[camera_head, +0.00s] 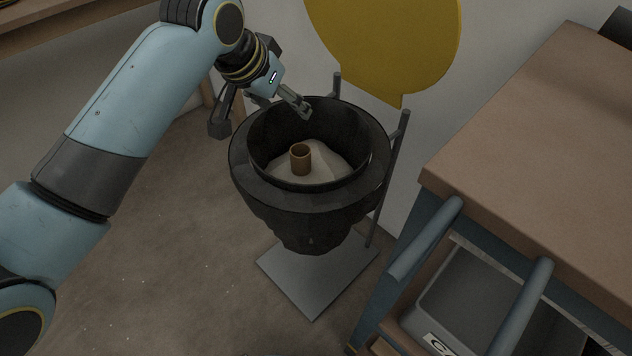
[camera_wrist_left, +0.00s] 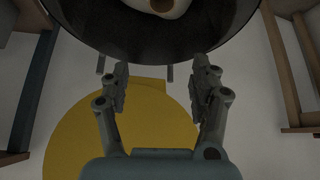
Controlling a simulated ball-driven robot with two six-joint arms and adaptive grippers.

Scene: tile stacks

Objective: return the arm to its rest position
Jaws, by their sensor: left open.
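My left arm (camera_head: 130,90) comes in from the left in the head view. Its gripper (camera_head: 300,108) is over the far rim of a black round bin (camera_head: 250,180), apart from the brown cup-like piece inside. In the left wrist view my left gripper (camera_wrist_left: 160,82) is open, with nothing between its two fingers. The dark bin (camera_wrist_left: 140,45) fills the top of that view. The small brown cylinder (camera_head: 300,160) stands upright on pale sand-like filling (camera_head: 325,162) inside the bin. My right gripper is in neither view.
The bin stands on a grey base plate (camera_head: 315,285) with upright posts (camera_head: 392,180). A yellow round panel (camera_head: 395,45) is behind it. A wooden-topped table (camera_head: 540,130) with a grey container (camera_head: 475,300) is at the right. The floor (camera_head: 170,270) at the left is clear.

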